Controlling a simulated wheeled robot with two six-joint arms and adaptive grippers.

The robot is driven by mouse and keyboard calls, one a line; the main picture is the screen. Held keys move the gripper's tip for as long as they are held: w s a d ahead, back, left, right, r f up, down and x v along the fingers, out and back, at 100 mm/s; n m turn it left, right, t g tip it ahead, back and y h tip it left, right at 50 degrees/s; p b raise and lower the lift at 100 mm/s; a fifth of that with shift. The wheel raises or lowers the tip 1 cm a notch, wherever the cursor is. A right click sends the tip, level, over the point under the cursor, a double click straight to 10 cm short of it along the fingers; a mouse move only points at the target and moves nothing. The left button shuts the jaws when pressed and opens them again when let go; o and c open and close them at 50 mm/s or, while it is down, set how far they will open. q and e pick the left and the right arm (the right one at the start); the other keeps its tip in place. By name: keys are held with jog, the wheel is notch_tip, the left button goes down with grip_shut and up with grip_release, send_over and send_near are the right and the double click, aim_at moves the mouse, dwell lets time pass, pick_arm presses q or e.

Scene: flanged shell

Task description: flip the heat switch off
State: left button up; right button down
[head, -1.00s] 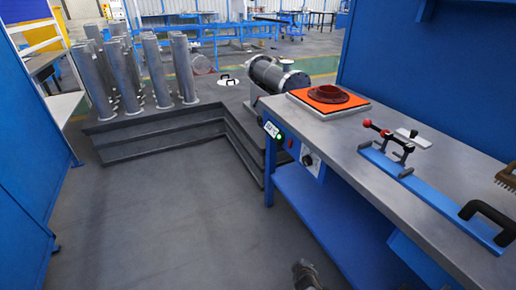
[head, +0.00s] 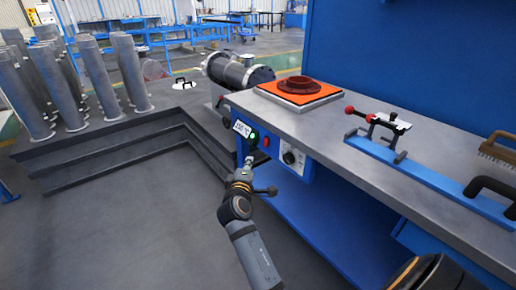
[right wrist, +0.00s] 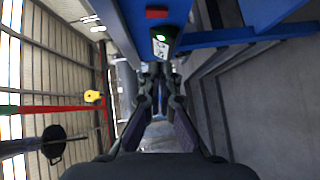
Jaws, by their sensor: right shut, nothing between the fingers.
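The heat switch (head: 251,134) is on a small dark box on the bench's left end, beside a white temperature label (head: 241,127). Its green light is lit. It also shows in the right wrist view (right wrist: 163,41), just past the fingertips. My right gripper (head: 248,162) is shut and empty, pointing up just below the switch box. In the right wrist view its fingers (right wrist: 160,70) meet close under the switch; I cannot tell whether they touch it. My left gripper is not in view.
A red button (head: 266,141) and a dial (head: 289,157) are on the bench front, right of the switch. A red flanged part (head: 305,88) sits on an orange plate on the bench top. Steel cylinders (head: 128,70) stand on a platform at left. The floor before the bench is clear.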

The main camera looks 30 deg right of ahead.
aim_at(266, 142)
pick_arm(q)
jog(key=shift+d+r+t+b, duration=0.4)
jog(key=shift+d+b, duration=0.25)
jog(key=shift+b, duration=0.5)
pick_arm(e)
jog(key=s+d+x, duration=0.2)
jog(key=x, duration=1.1)
jog(key=shift+f, duration=0.25)
jog(key=shift+d, duration=0.1)
